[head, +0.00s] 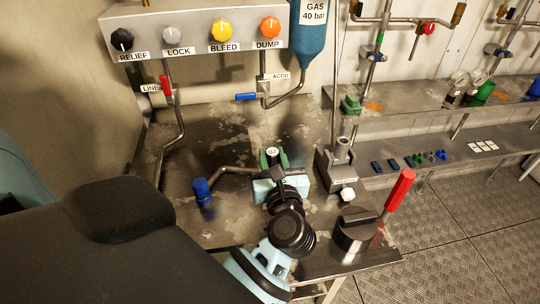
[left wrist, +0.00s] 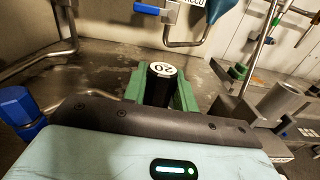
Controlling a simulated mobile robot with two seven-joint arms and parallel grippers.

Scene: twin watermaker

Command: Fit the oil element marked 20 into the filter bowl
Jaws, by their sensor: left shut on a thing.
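The oil element marked 20 (left wrist: 160,84) is a black cylinder with a white top reading 20, seen in the left wrist view between two green fingers. In the head view its white top (head: 272,152) shows there too. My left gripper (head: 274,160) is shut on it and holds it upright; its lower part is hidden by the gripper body. An upright grey open-topped cylinder on a block, which looks like the filter bowl (head: 343,149), stands to the right, apart from the gripper. It also shows at the right of the left wrist view (left wrist: 280,100). My right gripper is not in view.
A blue-capped fitting (head: 202,192) stands left of the gripper. A dark round pot (head: 355,230) with a red handle (head: 399,190) stands at the bench's front right, near a white cap (head: 347,195). A valve panel (head: 195,30) and blue gas bottle (head: 309,35) rise behind.

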